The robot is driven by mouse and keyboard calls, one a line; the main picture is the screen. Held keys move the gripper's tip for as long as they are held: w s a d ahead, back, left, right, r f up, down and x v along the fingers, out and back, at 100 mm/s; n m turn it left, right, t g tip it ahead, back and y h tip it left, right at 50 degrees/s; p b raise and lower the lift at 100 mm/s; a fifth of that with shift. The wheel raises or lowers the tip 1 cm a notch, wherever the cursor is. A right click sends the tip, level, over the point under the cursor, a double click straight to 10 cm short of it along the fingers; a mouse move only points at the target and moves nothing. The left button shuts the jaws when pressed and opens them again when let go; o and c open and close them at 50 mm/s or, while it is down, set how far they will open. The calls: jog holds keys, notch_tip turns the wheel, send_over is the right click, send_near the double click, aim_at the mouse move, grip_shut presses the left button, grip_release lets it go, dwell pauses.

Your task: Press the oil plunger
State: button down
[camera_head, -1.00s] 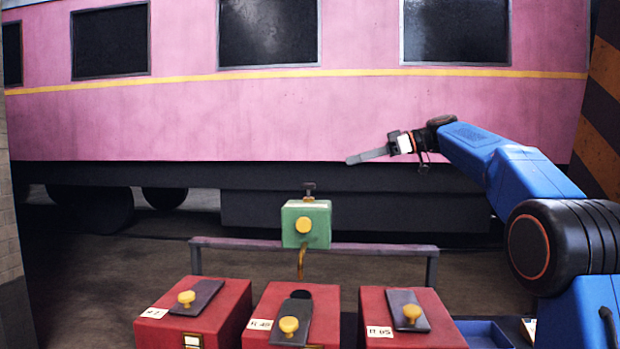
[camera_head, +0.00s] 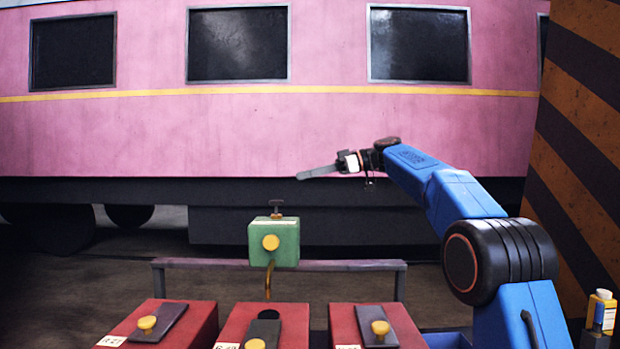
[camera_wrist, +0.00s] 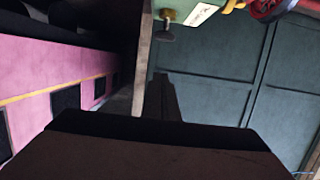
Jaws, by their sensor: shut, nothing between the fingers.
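The oil plunger (camera_head: 277,205) is a small dark T-shaped handle on top of a green box (camera_head: 273,242). The box has a yellow knob on its front and a brass spout below. The plunger stands up from the box. My gripper (camera_head: 300,176) is shut and empty, its grey fingers pointing left, above and slightly right of the plunger in the picture, apart from it. In the wrist view, the dark fingers (camera_wrist: 166,92) reach up the middle. The plunger (camera_wrist: 165,33) and part of the green box (camera_wrist: 203,12) show beyond them at the top.
A grey rail (camera_head: 345,265) runs behind three red boxes (camera_head: 281,322) with yellow-knobbed dark lids. A pink carriage (camera_head: 220,140) fills the background. A striped pillar (camera_head: 580,150) and a yellow bottle (camera_head: 601,312) are at right. Space around the plunger looks clear.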

send_over(276, 203)
jog(key=w+d, duration=0.2)
jog(key=d, duration=0.1)
jog(key=f, duration=0.2)
notch_tip(276, 203, down, 2)
jog(key=shift+w+f, duration=0.1)
jog(key=shift+f, duration=0.15)
jog(key=shift+a+f, duration=0.1)
jog(key=shift+f, duration=0.5)
jog(key=shift+f, duration=1.45)
